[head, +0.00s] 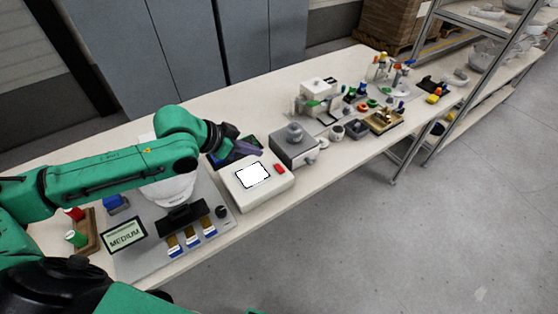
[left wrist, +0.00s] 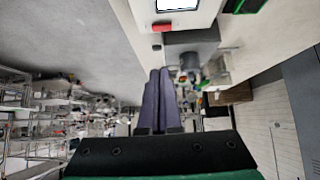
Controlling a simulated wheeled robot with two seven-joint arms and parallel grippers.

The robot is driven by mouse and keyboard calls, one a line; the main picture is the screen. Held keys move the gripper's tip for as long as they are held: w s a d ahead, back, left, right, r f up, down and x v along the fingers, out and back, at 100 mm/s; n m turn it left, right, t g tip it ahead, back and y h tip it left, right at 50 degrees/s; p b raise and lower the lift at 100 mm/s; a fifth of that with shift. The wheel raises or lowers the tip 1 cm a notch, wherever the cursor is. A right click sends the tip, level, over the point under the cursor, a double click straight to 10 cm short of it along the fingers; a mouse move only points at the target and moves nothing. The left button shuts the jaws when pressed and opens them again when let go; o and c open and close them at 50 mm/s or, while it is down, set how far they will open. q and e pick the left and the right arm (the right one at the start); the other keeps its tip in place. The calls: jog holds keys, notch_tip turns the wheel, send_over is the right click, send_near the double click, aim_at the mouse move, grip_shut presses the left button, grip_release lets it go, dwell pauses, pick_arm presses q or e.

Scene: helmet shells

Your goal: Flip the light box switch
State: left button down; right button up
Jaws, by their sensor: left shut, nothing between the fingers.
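The light box (head: 248,200) is a low white box on the table, with a bright white panel (head: 253,175) in a black outline. Its red switch (head: 280,168) sits at the right of the panel. In the left wrist view the switch (left wrist: 163,28) and part of the panel (left wrist: 177,4) show at the top. My left gripper (head: 260,153) is shut and empty, above the table just behind the light box. Its purple fingers (left wrist: 160,75) lie together in the left wrist view, apart from the switch. My right gripper is not in view.
A grey machine (head: 293,150) stands close to the right of the light box. At its left are a sign reading MEDIUM (head: 124,235) and a white helmet shell (head: 170,190) partly behind my arm. Small parts and a tray (head: 384,124) fill the table further right.

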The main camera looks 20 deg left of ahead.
pick_arm(q)
jog(key=p, duration=0.1)
send_over(279, 168)
jog(key=s, duration=0.2)
jog(key=f, duration=0.6)
jog(key=shift+a+f, duration=0.2)
notch_tip(279, 168, down, 4)
jog(key=shift+w+d+p, duration=0.1)
jog(key=shift+p, duration=0.4)
jog(key=shift+f, duration=0.3)
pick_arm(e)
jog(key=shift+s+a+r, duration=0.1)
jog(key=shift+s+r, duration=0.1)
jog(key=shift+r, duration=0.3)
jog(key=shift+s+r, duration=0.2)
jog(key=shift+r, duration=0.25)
pick_arm(q)
jog(key=shift+f, duration=0.1)
